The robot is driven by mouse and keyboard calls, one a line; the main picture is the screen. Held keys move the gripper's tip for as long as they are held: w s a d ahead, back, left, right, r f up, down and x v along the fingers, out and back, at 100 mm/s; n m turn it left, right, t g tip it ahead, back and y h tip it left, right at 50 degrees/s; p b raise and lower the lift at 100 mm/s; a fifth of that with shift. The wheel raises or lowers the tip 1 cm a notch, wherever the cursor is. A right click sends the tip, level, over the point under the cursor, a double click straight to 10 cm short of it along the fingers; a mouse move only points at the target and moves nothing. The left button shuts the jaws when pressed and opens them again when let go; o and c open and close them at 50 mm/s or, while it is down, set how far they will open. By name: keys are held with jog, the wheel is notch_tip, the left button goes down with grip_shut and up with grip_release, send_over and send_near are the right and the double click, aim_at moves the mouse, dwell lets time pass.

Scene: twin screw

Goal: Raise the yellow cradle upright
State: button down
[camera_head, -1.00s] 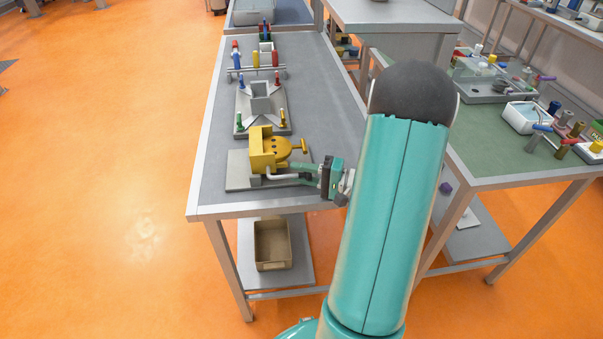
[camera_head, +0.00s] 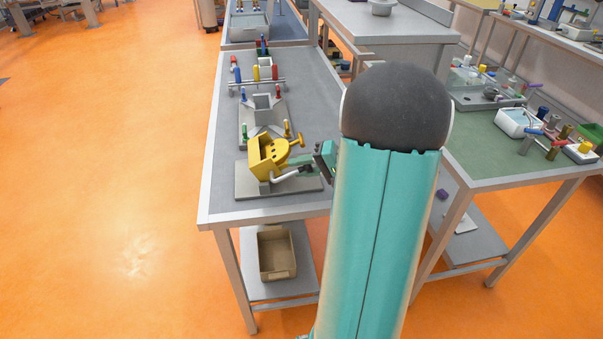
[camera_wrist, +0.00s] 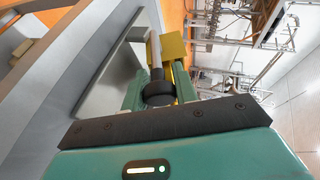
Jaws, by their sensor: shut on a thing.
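The yellow cradle (camera_head: 266,155) sits on a grey base plate (camera_head: 246,187) near the front of the long table. It is tilted, with a yellow T-shaped knob on its right side. A pale bent lever (camera_head: 285,175) runs from its front to my gripper (camera_head: 309,167). In the wrist view, my gripper (camera_wrist: 157,88) is shut around the dark grip (camera_wrist: 157,93) at the lever's end, with the yellow cradle (camera_wrist: 173,46) just beyond. My arm hides part of the table to the right.
Behind the cradle stand a grey fixture (camera_head: 262,116) with coloured pegs and a rack of coloured cylinders (camera_head: 257,74). A brown bin (camera_head: 277,254) sits on the lower shelf. A green-topped bench (camera_head: 490,145) with parts stands right. Orange floor lies open to the left.

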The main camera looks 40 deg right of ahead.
jog(key=w+a+r+n+g+h, duration=0.1)
jog(key=w+a+r+g+h, duration=0.1)
jog(key=a, duration=0.3)
jog(key=w+a+r+n+g+h, duration=0.1)
jog(key=w+a+r+g+h, duration=0.1)
jog(key=w+a+g+h, duration=0.2)
jog(key=shift+w+a+r+h, duration=0.4)
jog(key=shift+w+a+h, duration=0.2)
jog(key=shift+a, duration=0.15)
dwell(0.9)
jog(key=shift+a, duration=0.1)
dwell(0.4)
jog(key=c, duration=1.1)
grip_release()
jog(key=shift+r, duration=0.15)
jog(key=v, duration=1.3)
jog(key=shift+r, duration=0.3)
